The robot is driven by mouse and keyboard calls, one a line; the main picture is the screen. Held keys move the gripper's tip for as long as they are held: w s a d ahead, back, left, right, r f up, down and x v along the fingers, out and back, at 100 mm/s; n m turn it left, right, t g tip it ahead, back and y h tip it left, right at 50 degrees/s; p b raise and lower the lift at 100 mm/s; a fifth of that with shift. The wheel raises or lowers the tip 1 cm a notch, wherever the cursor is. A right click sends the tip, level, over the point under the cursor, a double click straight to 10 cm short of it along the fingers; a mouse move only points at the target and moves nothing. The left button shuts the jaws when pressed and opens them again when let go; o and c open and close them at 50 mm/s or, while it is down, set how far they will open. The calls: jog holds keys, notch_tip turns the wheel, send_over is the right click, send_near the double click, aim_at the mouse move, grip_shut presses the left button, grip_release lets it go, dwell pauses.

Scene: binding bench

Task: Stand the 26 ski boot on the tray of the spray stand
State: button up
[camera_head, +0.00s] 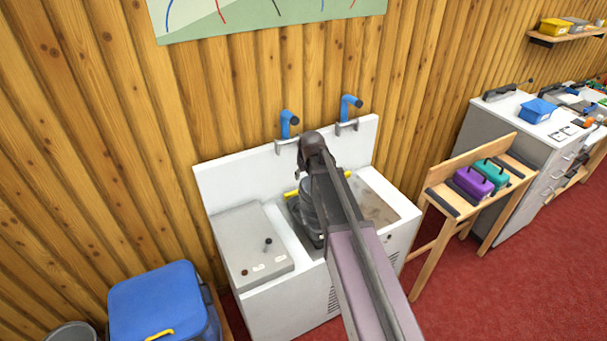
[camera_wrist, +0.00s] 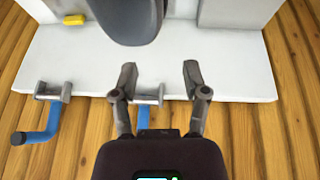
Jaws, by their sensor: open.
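The spray stand (camera_head: 232,180) is a white cabinet with a back panel and a recessed tray area, partly hidden by my arm. A dark grey boot (camera_head: 308,212) appears upright in the recess, just left of my arm; no size number is readable. In the wrist view a dark rounded shape (camera_wrist: 128,22), likely the boot's upper part, is beyond the fingers. My gripper (camera_wrist: 159,72) is open and empty, apart from that shape, over the white back panel. In the head view its fingertips are hidden by the arm.
Two blue spray handles (camera_head: 288,124) (camera_head: 350,107) sit on brackets along the back panel. A blue bin (camera_head: 155,300) stands at the lower left. A wooden bench with a purple case (camera_head: 473,182) and a teal case (camera_head: 491,175) stands to the right. Red floor is clear in front.

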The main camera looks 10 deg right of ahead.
jog(key=s+d+f+m+g, duration=0.1)
jog(key=s+m+g, duration=0.2)
jog(key=s, duration=2.3)
jog(key=shift+s+d+f+m+g+h, duration=0.2)
jog(key=shift+d+m+g+h, duration=0.15)
jog(key=shift+g, duration=0.45)
jog(key=shift+f, duration=0.1)
notch_tip(320, 180, down, 3)
jog(key=b, duration=0.3)
jog(key=shift+s, duration=0.1)
